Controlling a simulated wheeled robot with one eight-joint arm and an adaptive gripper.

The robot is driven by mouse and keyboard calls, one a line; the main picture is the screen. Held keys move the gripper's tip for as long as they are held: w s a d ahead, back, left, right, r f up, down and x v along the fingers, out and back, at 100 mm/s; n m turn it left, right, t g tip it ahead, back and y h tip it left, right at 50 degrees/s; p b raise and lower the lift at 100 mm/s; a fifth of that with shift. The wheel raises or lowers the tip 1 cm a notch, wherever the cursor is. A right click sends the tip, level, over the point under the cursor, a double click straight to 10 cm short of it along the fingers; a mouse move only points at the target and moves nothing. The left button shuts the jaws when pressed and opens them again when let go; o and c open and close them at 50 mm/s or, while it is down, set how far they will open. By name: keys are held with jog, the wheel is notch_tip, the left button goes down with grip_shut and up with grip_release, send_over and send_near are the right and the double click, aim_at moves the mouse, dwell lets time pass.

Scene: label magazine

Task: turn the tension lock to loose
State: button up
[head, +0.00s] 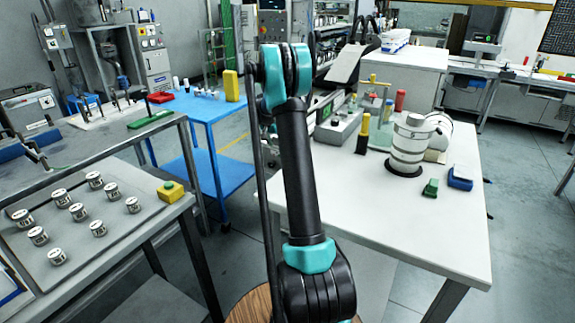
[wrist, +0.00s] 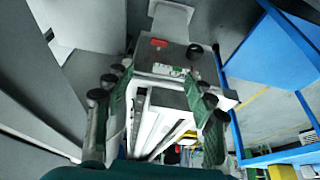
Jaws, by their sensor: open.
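My gripper (wrist: 160,85) shows in the wrist view, its two green fingers with black pads spread wide apart and nothing between them. Beyond the fingers is a grey and white machine (wrist: 165,72). On its top are a small red part (wrist: 158,42) and a round black knob (wrist: 194,50); I cannot tell which, if either, is the tension lock. The fingers touch neither part. In the head view my arm stands in the middle and my gripper cannot be made out. No loose or tight marking is readable.
A white table (head: 420,240) at right holds a grey device (head: 340,125), a stack of white rolls (head: 409,145), a green block (head: 430,188) and a blue block (head: 460,178). A grey bench (head: 120,225) with several small labelled cans stands left. A blue cart (head: 205,106) stands behind.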

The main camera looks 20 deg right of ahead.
jog(key=x, duration=1.7)
jog(key=shift+f, duration=0.1)
jog(key=c, duration=1.2)
jog(key=shift+o, duration=0.2)
jog(key=shift+w+a, duration=0.1)
jog(key=g+h, duration=0.1)
jog(key=g, duration=0.1)
jog(key=w+n+g+h, duration=0.1)
jog(key=g+h, duration=0.1)
jog(key=a+g+h, duration=0.1)
jog(key=g+h, duration=0.1)
jog(key=shift+w+f+n, duration=0.2)
jog(key=shift+f+n, duration=0.2)
jog(key=shift+g+h, duration=0.3)
jog(key=shift+h, duration=0.1)
